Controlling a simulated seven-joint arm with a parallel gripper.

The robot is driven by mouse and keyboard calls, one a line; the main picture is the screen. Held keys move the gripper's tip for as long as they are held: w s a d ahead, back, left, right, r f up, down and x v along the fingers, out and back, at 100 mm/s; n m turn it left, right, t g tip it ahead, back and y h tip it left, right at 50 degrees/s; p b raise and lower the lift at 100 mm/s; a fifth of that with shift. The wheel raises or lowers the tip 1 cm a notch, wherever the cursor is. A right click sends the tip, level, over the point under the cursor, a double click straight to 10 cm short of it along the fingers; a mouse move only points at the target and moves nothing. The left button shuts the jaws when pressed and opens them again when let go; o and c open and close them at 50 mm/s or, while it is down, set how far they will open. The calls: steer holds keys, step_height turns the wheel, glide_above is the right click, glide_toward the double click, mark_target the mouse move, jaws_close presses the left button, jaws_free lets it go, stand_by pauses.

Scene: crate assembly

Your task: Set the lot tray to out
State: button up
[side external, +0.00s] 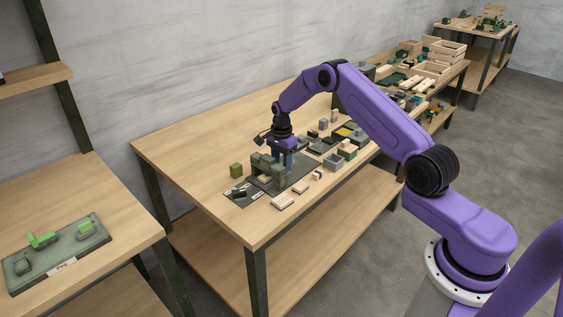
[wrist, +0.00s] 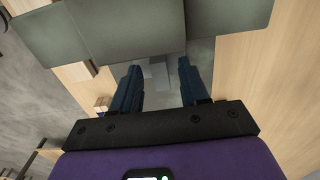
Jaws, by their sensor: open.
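My gripper (side external: 283,162) points down over the near end of the workbench, at a grey-green block-like fixture (side external: 264,166) on a dark plate (side external: 296,186). In the wrist view my gripper (wrist: 160,66) is open, its two blue fingers apart with nothing seen held between them. A wide grey-green body (wrist: 130,30) crosses the top of that view, just beyond the fingertips. A small dark piece with a white label (side external: 240,193) lies at the plate's left corner. I cannot tell which thing is the lot tray, nor its setting.
A labelled grey-green board (side external: 58,250) with green pieces lies on the left table. The bench's back left is clear.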

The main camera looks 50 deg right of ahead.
jaws_close()
steer(key=d, duration=1.1)
steer(key=shift+d, duration=0.35)
jaws_free()
steer(key=shift+a, duration=0.1)
steer(key=shift+r, duration=0.1)
step_height(320, 180, up, 17)
steer(key=shift+r, duration=0.15)
